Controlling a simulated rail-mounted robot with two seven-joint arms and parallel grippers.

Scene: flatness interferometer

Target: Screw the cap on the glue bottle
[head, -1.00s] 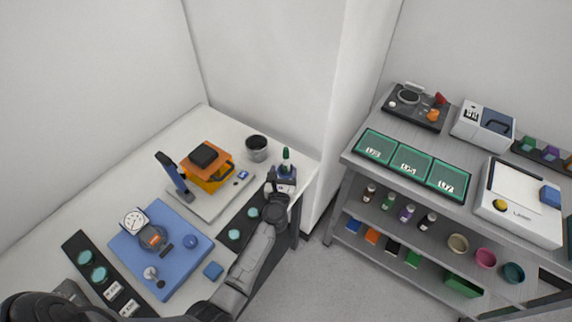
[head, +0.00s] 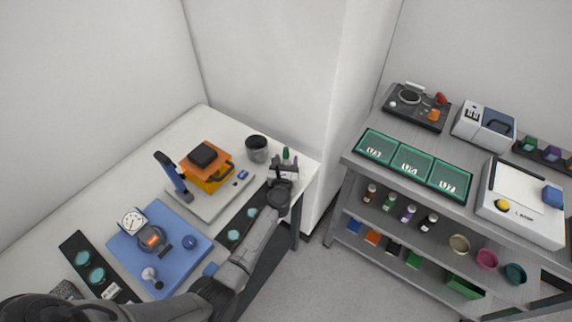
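The glue bottle (head: 286,153) stands near the right corner of the white bench, and its green tip shows above my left gripper. My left gripper (head: 284,168) is at the bottle and covers its lower part in the head view. I cannot tell whether its fingers touch the bottle or whether they are open or shut. I cannot make out the cap as a separate piece from the green tip. My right gripper is not in view.
A dark grey cup (head: 257,149) stands left of the bottle. An orange device (head: 207,168) on a light plate and a blue base (head: 150,262) with a dial gauge (head: 132,220) fill the bench's middle. A grey shelf unit (head: 345,162) stands to the right, past a wall corner.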

